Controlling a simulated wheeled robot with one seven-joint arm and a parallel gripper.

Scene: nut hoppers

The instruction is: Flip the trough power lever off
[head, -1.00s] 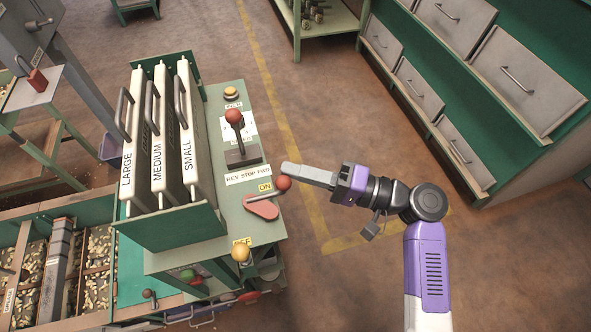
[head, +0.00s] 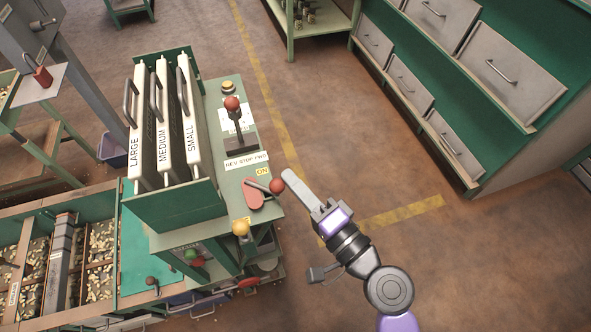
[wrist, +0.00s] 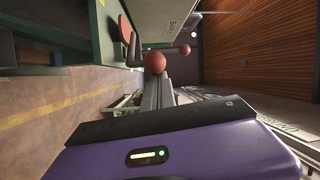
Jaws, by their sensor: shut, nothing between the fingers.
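The trough power lever has a red base plate (head: 256,196) on the green panel and a short arm ending in a red ball (head: 277,186). The ball points to the right, a little below the yellow ON label (head: 263,171). The OFF label (head: 247,219) is partly hidden by a yellow knob. My gripper (head: 287,175) is shut and empty, its fingertips at the upper right side of the ball. In the wrist view the lever's ball (wrist: 155,62) is right at the finger ends (wrist: 157,80); I cannot tell whether they touch.
A taller red-ball lever (head: 232,104) marked REV STOP FWD stands farther back on the panel. The yellow knob (head: 240,228) is nearer. White plates (head: 190,140) marked LARGE, MEDIUM and SMALL stand left. The floor right of the panel is clear up to grey drawers (head: 450,143).

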